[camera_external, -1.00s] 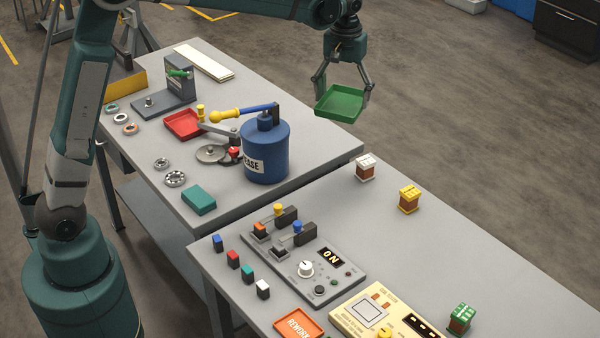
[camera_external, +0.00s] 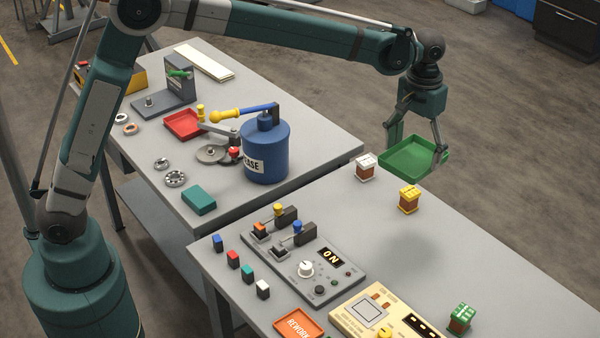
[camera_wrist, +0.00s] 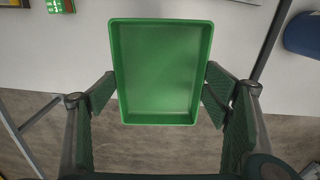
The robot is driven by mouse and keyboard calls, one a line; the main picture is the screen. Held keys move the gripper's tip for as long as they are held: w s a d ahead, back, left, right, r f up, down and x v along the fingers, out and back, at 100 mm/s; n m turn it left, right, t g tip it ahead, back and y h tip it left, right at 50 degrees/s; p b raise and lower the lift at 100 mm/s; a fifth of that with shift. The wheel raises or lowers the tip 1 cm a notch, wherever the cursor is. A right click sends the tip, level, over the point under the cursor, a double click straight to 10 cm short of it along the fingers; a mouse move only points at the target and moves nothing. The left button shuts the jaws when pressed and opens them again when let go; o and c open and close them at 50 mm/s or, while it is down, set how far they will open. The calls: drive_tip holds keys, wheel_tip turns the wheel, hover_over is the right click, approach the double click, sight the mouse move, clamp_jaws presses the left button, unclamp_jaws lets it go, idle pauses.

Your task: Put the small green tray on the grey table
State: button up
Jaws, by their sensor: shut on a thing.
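The small green tray (camera_external: 414,158) is an empty, shallow rectangular tray. My gripper (camera_external: 416,150) is shut on it and holds it in the air near the far edge of the grey table (camera_external: 400,240), behind the white and yellow blocks. In the wrist view the tray (camera_wrist: 160,72) fills the middle, open side towards the camera, with a finger of my gripper (camera_wrist: 160,95) at each long side. Part of the grey table (camera_wrist: 255,35) shows beyond the tray there, and floor shows on the near side.
A white-topped block (camera_external: 365,168) and a yellow-topped block (camera_external: 409,199) stand near the far edge. A control panel (camera_external: 305,258), a cream device (camera_external: 385,312) and a green-topped block (camera_external: 460,319) stand nearer. The table between them is bare. A blue grease can (camera_external: 266,150) stands on the other table.

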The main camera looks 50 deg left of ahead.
drive_tip(key=m, duration=0.1)
hover_over(406, 256)
drive_tip(key=shift+s+f, duration=0.1)
wheel_tip(406, 256, down, 20)
idle(0.4)
drive_tip(key=shift+f, duration=2.95)
drive_tip(key=shift+f, duration=0.1)
drive_tip(key=shift+f, duration=1.75)
drive_tip(key=shift+f+b, duration=0.2)
drive_tip(key=shift+b, duration=0.15)
